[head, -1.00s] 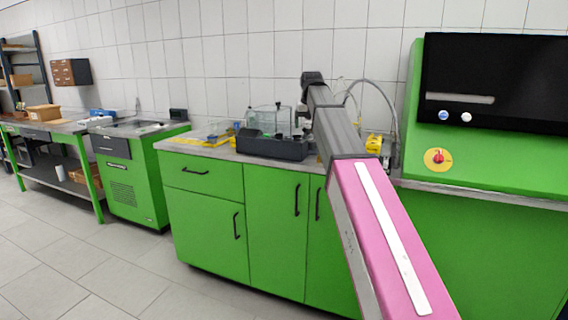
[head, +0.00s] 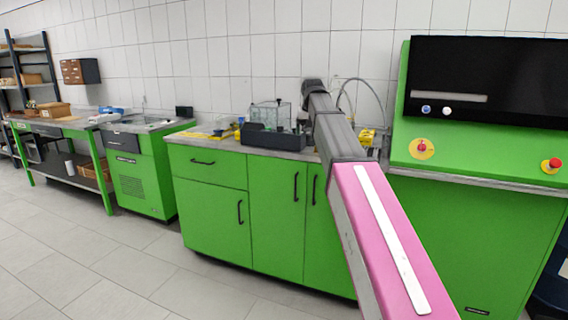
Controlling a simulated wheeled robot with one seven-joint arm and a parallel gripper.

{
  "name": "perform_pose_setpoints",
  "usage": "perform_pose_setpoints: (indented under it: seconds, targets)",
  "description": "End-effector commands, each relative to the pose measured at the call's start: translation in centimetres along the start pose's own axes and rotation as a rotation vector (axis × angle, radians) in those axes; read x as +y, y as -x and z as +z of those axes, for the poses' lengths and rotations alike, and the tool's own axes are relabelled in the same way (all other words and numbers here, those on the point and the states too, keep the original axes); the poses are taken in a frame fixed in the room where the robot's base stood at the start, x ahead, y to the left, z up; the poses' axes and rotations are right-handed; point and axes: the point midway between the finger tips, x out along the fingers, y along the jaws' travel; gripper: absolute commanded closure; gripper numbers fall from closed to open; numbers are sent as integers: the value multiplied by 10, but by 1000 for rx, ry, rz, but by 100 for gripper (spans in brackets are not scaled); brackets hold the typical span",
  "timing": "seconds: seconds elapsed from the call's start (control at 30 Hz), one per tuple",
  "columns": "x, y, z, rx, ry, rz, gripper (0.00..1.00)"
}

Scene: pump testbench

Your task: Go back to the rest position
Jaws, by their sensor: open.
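My arm (head: 345,150), with a dark grey link and a pink link carrying a white strip, reaches from the bottom of the picture towards the counter. Its far dark joint (head: 313,86) stands out in front of the tiled wall, above the counter level. My gripper is not visible; the arm's far end is turned away or hidden behind the arm itself. Nothing held can be made out.
A green cabinet counter (head: 240,210) bears a dark grey device with a clear box (head: 270,115) and yellow items (head: 367,137). A green panel unit with a black screen (head: 490,80) and red emergency button (head: 551,165) stands right. Grey floor (head: 90,250) is free at left.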

Motion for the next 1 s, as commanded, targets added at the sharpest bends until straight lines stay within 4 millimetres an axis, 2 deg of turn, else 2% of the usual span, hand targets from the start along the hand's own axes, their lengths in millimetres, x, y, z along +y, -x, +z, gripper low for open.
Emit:
perform_pose_setpoints:
  seconds: [0.27, 0.47, 0.7, 1.0]
  targets:
    - [8, -44, 28, -24, -5, 2, 17]
    - [16, -91, 62, -51, -10, 5, 17]
    - [30, -172, 134, -104, -20, 8, 17]
    - [46, -255, 234, -170, -36, 11, 17]
